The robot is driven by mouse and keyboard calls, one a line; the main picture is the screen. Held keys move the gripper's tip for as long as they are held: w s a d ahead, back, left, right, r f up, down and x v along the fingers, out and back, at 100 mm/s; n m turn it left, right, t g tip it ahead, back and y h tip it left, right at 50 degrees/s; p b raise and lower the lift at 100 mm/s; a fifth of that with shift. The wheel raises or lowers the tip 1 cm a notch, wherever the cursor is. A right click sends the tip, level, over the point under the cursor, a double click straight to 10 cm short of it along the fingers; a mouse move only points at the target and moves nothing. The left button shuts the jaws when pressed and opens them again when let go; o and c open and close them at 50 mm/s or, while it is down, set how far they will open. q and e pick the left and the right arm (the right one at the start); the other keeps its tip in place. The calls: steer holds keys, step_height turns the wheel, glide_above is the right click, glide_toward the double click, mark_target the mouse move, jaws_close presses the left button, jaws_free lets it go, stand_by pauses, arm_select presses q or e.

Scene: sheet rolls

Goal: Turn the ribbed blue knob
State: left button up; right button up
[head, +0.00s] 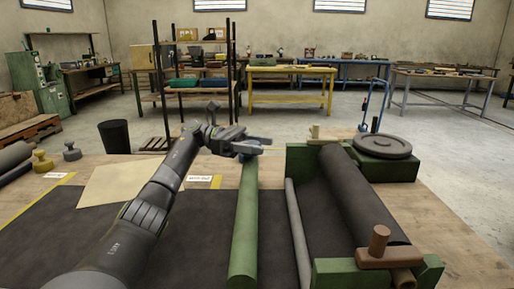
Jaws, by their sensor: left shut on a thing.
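The blue knob (264,140) shows as a small blue patch at the far end of the long green bar (245,225); its ribs are too small to make out. My left gripper (256,147) reaches in from the left and is shut on the knob. Its fingers hide most of the knob, so I cannot tell how far it is turned. My right gripper is not in view.
A dark roll (365,200) lies in a green frame (305,165) to the right, beside a thin grey rod (297,230). A round dark disc (382,146) sits behind it.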

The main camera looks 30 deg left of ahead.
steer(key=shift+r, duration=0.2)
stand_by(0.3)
arm_select(q)
steer(key=o, duration=1)
steer(key=shift+s+a, duration=0.1)
steer(key=shift+a, duration=0.55)
steer(key=a, duration=0.4)
steer(key=s+a, duration=0.1)
steer(key=a, duration=0.1)
steer(key=shift+b, duration=0.35)
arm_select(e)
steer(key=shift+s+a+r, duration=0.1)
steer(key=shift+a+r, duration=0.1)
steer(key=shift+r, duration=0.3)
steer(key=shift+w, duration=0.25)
